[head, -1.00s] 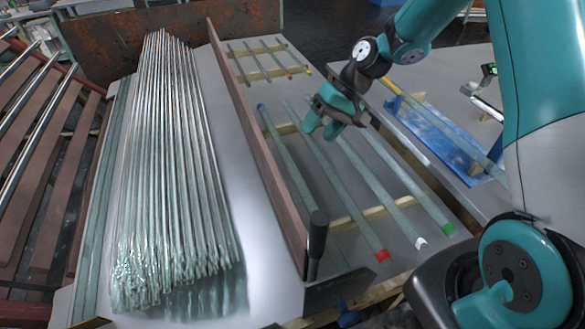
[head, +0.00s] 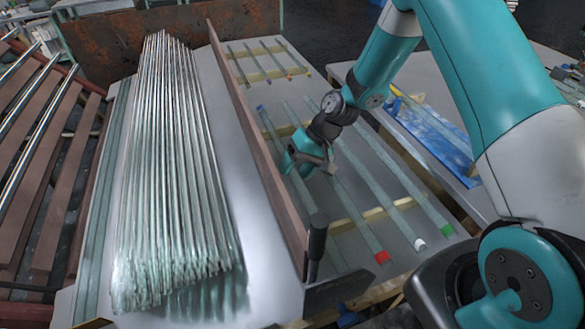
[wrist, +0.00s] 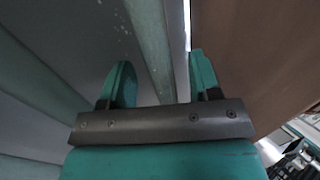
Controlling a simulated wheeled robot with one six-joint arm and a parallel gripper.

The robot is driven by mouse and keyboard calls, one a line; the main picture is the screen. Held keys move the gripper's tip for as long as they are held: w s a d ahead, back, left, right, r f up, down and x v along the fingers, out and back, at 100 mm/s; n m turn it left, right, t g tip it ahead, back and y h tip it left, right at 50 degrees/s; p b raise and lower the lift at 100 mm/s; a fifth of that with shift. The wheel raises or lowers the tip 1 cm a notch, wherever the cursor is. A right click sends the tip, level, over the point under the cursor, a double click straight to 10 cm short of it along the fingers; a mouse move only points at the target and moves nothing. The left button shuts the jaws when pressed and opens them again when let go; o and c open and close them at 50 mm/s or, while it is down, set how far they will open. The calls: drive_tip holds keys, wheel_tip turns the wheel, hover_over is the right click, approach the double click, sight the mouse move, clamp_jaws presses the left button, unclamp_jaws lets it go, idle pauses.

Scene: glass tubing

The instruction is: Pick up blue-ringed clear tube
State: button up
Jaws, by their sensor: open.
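The blue-ringed clear tube lies on the rack beside the brown divider board, its blue ring (head: 261,108) at the far end. My gripper (head: 296,170) is over this tube's middle in the head view and hides part of it. In the wrist view my gripper (wrist: 163,88) is open, with a pale clear tube (wrist: 152,45) running between its two fingers. That tube lies close to the board; the blue ring is out of the wrist view. I cannot tell the height left between the fingers and the tube.
The brown divider board (head: 262,150) rises close left of the tube. Tubes with a red end (head: 382,257), a white end (head: 419,244) and a green end (head: 447,231) lie to the right. Wooden strips (head: 372,215) support them. A large glass tube bundle (head: 175,170) fills the left.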

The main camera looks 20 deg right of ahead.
drive_tip(key=shift+c, duration=0.5)
drive_tip(key=c, duration=0.9)
drive_tip(key=shift+c, duration=0.2)
